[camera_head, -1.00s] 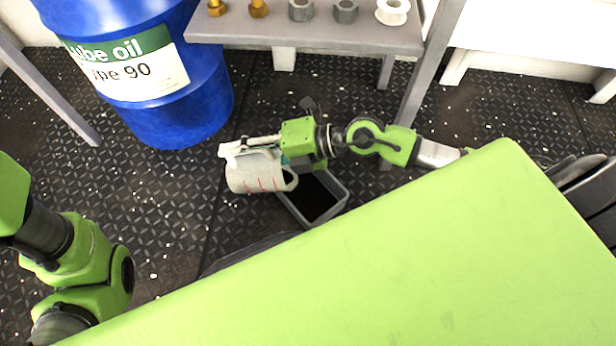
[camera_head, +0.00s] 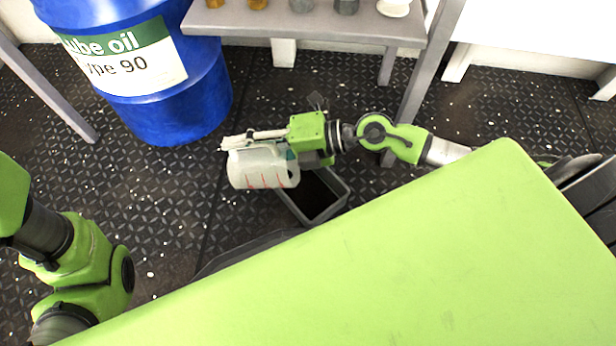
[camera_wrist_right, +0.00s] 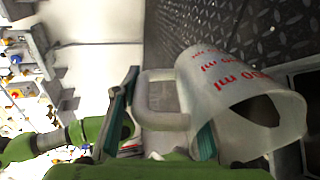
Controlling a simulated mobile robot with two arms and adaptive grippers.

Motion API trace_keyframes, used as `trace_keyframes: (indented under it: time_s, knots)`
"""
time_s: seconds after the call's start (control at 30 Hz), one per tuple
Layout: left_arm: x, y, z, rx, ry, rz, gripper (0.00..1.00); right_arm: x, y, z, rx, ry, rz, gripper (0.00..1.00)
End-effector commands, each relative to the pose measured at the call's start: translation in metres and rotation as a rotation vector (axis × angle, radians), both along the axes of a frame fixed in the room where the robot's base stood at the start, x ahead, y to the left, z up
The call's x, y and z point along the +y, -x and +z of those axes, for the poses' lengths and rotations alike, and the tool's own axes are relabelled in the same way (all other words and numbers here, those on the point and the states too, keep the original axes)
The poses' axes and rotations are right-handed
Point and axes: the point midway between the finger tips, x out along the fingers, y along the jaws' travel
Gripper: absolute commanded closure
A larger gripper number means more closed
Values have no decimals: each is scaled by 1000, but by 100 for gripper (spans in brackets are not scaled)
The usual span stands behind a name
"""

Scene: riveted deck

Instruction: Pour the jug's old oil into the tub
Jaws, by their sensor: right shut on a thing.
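The jug (camera_head: 262,168) is whitish and translucent with red marks. My right gripper (camera_head: 285,143) is shut on it at the handle. In the right wrist view the jug (camera_wrist_right: 225,82) lies tipped on its side, its open mouth facing the camera and the lower right. The inside of the mouth looks dark; I cannot tell oil from shadow, and I see no clear stream. The grey tub (camera_head: 341,186) stands on the floor just right of and below the jug, partly hidden by the jug, gripper and my green body. My left gripper is out of view.
A blue lube oil drum (camera_head: 160,110) stands to the left. A grey bench (camera_head: 300,25) with nuts and a white spool is behind, its leg close to my right arm. Open dark studded floor (camera_head: 190,210) lies left of the jug.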

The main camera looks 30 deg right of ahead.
Motion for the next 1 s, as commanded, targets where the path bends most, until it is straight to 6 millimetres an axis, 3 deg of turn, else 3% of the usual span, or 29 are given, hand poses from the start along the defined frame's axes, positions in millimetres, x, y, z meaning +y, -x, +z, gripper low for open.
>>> trace_keyframes:
  time_s: [1.0]
  knots:
    - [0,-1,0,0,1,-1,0,-12,6,7,-31,-58,-2,86]
